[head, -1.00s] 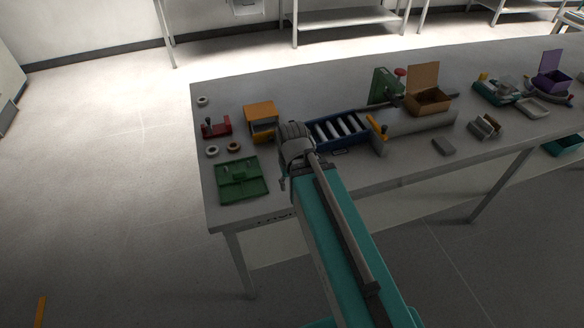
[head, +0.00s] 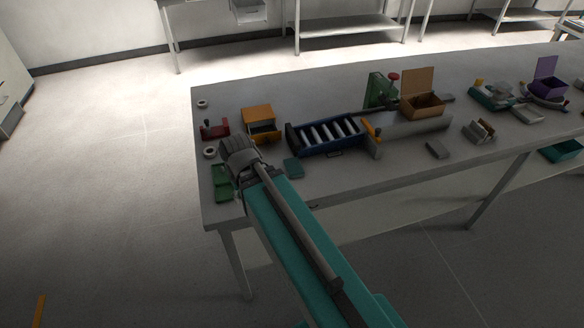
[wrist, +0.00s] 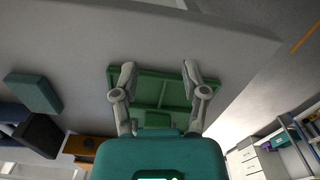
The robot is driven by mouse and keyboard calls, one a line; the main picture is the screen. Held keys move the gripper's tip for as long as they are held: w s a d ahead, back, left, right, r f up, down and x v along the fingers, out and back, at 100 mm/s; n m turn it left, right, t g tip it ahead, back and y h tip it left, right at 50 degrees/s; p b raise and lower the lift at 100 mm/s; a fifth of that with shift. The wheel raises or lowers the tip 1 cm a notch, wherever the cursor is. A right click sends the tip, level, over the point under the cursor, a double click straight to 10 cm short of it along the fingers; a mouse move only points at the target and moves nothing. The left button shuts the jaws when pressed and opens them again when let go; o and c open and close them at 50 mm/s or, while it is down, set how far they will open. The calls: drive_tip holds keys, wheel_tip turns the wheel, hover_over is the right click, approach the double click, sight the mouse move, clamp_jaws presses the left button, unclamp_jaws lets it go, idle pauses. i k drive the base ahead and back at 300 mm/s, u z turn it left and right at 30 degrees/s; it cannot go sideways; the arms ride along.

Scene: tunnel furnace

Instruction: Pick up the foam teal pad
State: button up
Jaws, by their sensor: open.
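The teal pad (head: 293,168) is a small block lying flat on the table, in front of the blue roller tray and just right of my arm. It also shows at the left of the wrist view (wrist: 33,93), well apart from my fingers. My gripper (wrist: 159,72) is open, its two fingers spread above the green tray (wrist: 154,75), with nothing held between them. In the head view, my wrist covers part of the green tray (head: 221,190) and the fingertips are hidden.
The blue roller tray (head: 327,138) and an orange box (head: 257,117) stand behind the pad. A red item (head: 213,131) and a pale ring (head: 210,153) are at the left. A grey block (head: 437,149) lies farther right. Bare table lies right of the pad.

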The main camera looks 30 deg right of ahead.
sight(293, 167)
drive_tip(key=k, duration=1)
drive_tip(key=z, duration=0.45)
drive_tip(key=i, duration=0.95)
drive_tip(key=u, duration=0.05)
